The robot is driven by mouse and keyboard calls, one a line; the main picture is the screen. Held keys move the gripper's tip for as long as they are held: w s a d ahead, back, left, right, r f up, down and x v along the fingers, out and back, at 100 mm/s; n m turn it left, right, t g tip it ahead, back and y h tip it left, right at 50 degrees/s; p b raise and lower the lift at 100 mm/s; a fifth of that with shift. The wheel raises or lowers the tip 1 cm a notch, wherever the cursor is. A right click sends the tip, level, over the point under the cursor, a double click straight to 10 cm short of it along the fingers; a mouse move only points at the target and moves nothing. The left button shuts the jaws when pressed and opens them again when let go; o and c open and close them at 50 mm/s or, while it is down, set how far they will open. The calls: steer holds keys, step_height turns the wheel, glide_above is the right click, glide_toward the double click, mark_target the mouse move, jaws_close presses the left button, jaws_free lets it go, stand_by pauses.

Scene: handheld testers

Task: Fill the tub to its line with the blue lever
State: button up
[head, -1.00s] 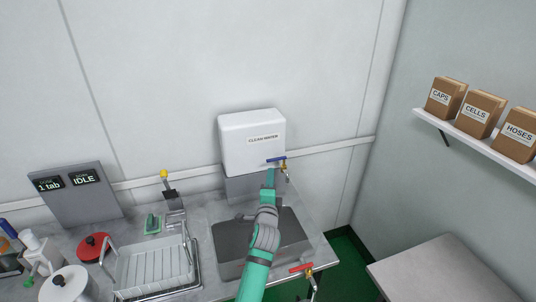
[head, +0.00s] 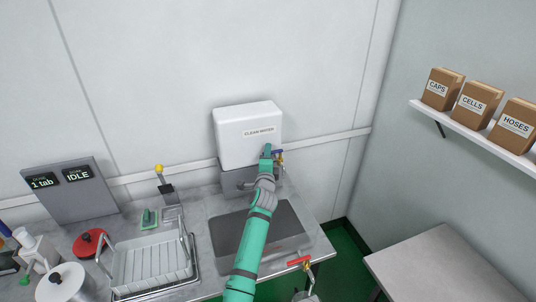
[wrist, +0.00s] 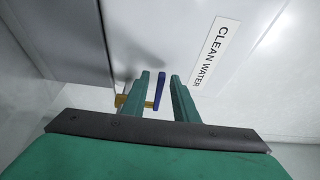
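The blue lever (head: 278,152) sits on a brass tap at the lower right of the white CLEAN WATER tank (head: 235,150) on the back wall. My gripper (head: 267,149) is at the tank's lower right corner, beside the lever in the head view. The fingers are apart; contact with the lever cannot be told. I cannot make out the tub or its line; my arm covers part of the sink.
The sink (head: 285,235) lies below the tank. A dish rack (head: 150,265) stands left of the sink. A shelf with boxes (head: 475,101) is on the right wall, above a grey table (head: 440,265).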

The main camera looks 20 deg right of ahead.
steer(key=shift+w+d, duration=0.1)
steer(key=shift+w, duration=0.05)
jaws_close()
stand_by(1.4)
